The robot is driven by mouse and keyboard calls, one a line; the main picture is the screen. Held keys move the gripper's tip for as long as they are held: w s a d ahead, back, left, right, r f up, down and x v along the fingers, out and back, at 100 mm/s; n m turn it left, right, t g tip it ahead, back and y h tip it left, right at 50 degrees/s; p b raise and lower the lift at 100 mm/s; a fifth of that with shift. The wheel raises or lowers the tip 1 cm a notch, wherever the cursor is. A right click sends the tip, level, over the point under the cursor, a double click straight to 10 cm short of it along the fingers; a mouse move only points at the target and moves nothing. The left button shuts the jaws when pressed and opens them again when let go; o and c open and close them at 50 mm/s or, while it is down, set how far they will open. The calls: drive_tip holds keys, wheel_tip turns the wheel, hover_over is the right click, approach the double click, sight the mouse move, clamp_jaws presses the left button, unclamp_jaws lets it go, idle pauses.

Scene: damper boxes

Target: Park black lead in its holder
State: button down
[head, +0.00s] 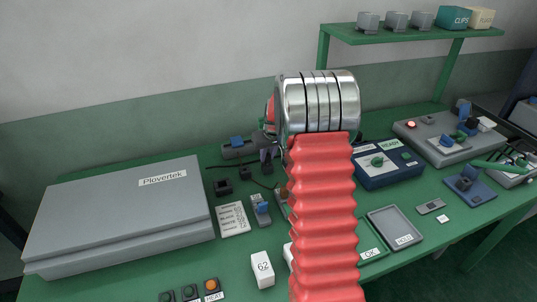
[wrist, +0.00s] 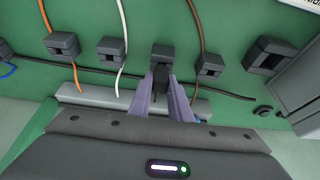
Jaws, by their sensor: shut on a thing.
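In the wrist view my gripper (wrist: 161,75) is shut on a small black piece, which looks like the end of the black lead (wrist: 161,84). A dark grey holder block (wrist: 163,50) stands directly beyond the fingertips, in line with the held end. Whether the lead touches the block or sits in it, I cannot tell.
Similar blocks stand on either side in the wrist view, with an orange lead (wrist: 71,75), a white lead (wrist: 121,50) and a brown lead (wrist: 203,40) at them. A dark cable crosses the green table. A large grey Plovertek case (head: 120,215) fills the left side.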

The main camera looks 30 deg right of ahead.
drive_tip(key=shift+f, duration=0.45)
drive_tip(key=c, duration=1.6)
unclamp_jaws()
drive_tip(key=shift+o, duration=0.2)
drive_tip(key=v, duration=1.3)
drive_tip(key=shift+s+r, duration=0.2)
drive_tip(key=shift+r, duration=0.05)
drive_tip(key=shift+a, duration=0.1)
